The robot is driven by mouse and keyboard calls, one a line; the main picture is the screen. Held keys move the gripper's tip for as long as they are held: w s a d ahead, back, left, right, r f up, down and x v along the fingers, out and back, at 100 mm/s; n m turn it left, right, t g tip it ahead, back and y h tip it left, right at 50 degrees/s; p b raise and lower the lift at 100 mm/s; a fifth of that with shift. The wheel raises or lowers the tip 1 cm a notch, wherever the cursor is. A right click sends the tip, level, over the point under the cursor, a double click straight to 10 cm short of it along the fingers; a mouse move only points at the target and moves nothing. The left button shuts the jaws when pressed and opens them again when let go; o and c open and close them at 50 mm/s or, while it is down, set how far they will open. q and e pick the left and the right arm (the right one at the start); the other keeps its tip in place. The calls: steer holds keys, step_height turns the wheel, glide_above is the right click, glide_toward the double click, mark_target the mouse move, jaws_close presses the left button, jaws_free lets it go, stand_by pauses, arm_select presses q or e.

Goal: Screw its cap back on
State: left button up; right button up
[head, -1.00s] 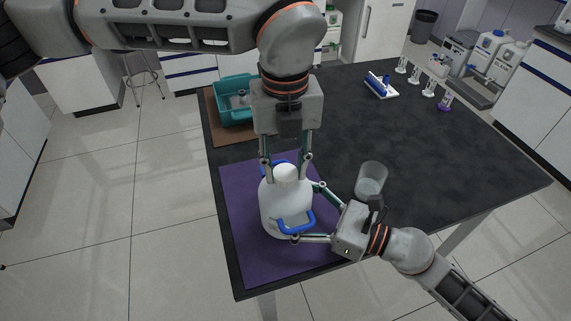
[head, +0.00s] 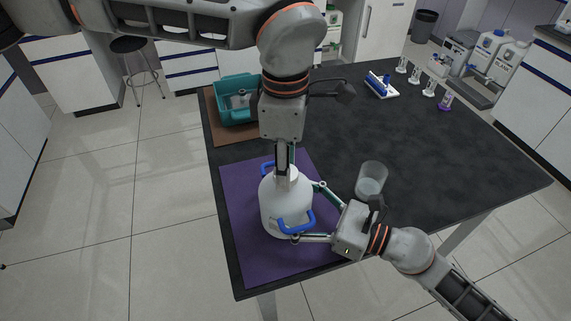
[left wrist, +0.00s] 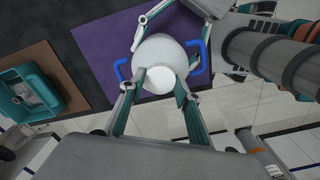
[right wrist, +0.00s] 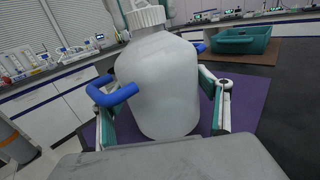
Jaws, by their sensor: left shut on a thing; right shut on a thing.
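The white bottle (head: 287,208) stands upright on the purple mat (head: 240,240), with blue handles on two sides. Its white cap (left wrist: 158,80) sits at the top of the neck; its ribbed side shows in the right wrist view (right wrist: 146,16). My left gripper (head: 285,170) comes down from above and is shut on the cap, one finger on each side in the left wrist view. Whether the threads are engaged cannot be seen. My right gripper (head: 304,212) is shut around the bottle's body from the right; its fingers flank the body in the right wrist view (right wrist: 160,110).
A clear beaker (head: 371,180) stands just right of the bottle, close to my right gripper. A teal bin (head: 236,112) sits on a brown mat at the back left. A blue-and-white rack (head: 381,86) and several small holders stand far right. The middle right tabletop is clear.

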arm_select(q)
steer(key=m, duration=0.3)
steer(key=shift+m, duration=0.3)
steer(key=m, duration=1.4)
steer(key=o, duration=0.8)
step_height(320, 180, up, 12)
